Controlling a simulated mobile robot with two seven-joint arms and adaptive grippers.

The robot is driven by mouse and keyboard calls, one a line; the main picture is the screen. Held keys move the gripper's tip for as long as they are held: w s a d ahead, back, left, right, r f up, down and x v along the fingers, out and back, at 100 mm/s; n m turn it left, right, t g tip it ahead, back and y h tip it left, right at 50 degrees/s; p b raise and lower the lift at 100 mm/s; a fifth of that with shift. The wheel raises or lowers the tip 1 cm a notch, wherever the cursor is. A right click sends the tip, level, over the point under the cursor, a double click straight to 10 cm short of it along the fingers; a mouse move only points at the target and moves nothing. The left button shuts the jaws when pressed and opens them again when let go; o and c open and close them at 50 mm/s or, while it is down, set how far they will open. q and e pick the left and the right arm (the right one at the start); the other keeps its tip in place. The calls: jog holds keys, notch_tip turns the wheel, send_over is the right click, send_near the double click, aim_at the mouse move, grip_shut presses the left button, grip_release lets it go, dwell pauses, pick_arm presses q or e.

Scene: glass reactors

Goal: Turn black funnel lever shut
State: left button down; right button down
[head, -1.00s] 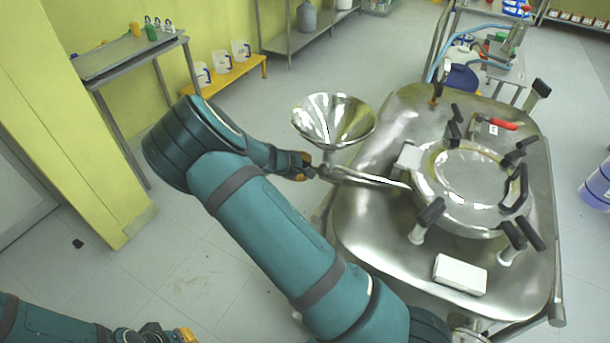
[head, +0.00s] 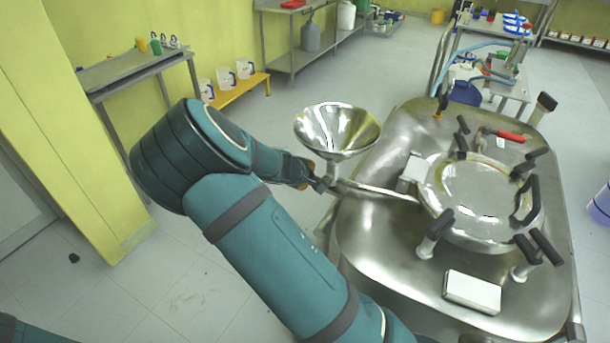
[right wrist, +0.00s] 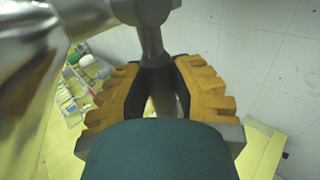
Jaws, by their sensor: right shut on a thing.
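The steel funnel (head: 338,128) stands at the left side of the reactor, on a pipe (head: 375,190) that runs to the lid. My right gripper (head: 313,180) is just below the funnel bowl, at the valve on its stem. In the right wrist view the orange-padded fingers of my right gripper (right wrist: 155,80) are closed around a dark, narrow piece under the metal stem (right wrist: 150,40), which looks like the black funnel lever (right wrist: 157,78). Most of the lever is hidden by the fingers and my wrist, so its angle cannot be told. My left gripper is out of view.
The steel reactor (head: 385,255) fills the right, with a round lid (head: 480,190), several black-handled clamps and a white box (head: 472,291) on top. A side table (head: 130,68) and a yellow bench (head: 240,88) stand along the wall.

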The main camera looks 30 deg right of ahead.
jog(key=c, duration=0.8)
grip_release()
jog(key=shift+o, duration=0.2)
jog(key=v, duration=1.2)
jog(key=s+a+f+m+g+y, duration=0.1)
jog(key=s+a+f+g+y, duration=0.25)
jog(key=f, duration=0.75)
jog(key=s+a+f+m+t+y, duration=0.1)
jog(key=s+a+f+y, duration=0.25)
jog(key=s+f, duration=0.5)
jog(key=s+a+f+m+y, duration=0.2)
jog(key=s+a, duration=0.1)
jog(key=a, duration=0.3)
jog(key=s+a+f+m+y, duration=0.2)
jog(key=s+a+f+m, duration=0.1)
jog(key=a, duration=0.3)
jog(key=shift+s+a+f+y, duration=0.2)
jog(key=shift+a+y, duration=0.15)
jog(key=shift+y, duration=0.05)
